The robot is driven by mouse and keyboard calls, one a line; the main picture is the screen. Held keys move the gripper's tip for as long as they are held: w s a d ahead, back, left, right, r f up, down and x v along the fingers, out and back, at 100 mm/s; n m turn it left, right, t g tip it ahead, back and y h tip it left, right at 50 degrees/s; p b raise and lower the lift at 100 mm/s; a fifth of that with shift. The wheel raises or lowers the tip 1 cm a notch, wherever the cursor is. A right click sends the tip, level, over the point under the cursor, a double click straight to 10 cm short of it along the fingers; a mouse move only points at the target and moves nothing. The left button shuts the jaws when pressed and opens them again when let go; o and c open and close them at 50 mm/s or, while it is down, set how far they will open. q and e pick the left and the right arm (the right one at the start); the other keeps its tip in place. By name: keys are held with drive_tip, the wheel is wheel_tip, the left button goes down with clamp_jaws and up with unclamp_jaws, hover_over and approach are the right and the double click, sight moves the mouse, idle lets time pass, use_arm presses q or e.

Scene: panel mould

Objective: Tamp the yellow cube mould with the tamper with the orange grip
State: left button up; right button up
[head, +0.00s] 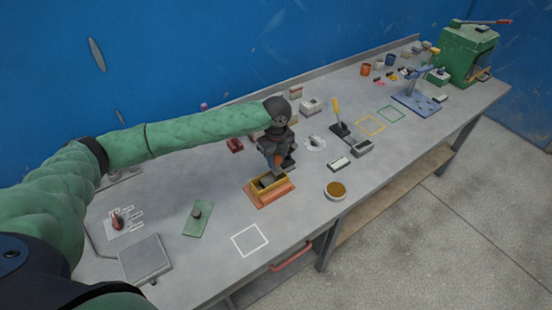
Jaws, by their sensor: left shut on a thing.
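The yellow cube mould (262,191) sits on an orange-red base plate (271,202) near the front middle of the bench. My left gripper (277,160) is directly over it, pointing down, shut on the tamper with the orange grip (278,161). The tamper's grey lower end is at the mould's opening. I cannot tell how deep it reaches or whether it touches the fill, as the gripper and mould wall hide part of it. My right gripper is not in view.
A bowl of brown material (336,190) stands right of the mould. A yellow-handled tool (337,110) stands farther back. A white square outline (250,240) lies empty in front. A green plate with a knob (197,217) lies left. A green press (467,52) stands far right.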

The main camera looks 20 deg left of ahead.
use_arm(q)
drive_tip(key=shift+r, duration=0.1)
idle(0.4)
drive_tip(key=shift+f, duration=1.7)
drive_tip(key=shift+r, duration=0.1)
drive_tip(key=shift+r+p, duration=1.6)
drive_tip(key=shift+r, duration=0.2)
drive_tip(key=shift+f, duration=0.2)
drive_tip(key=shift+f+b, duration=0.3)
drive_tip(key=shift+f, duration=1.4)
drive_tip(key=shift+r, duration=0.15)
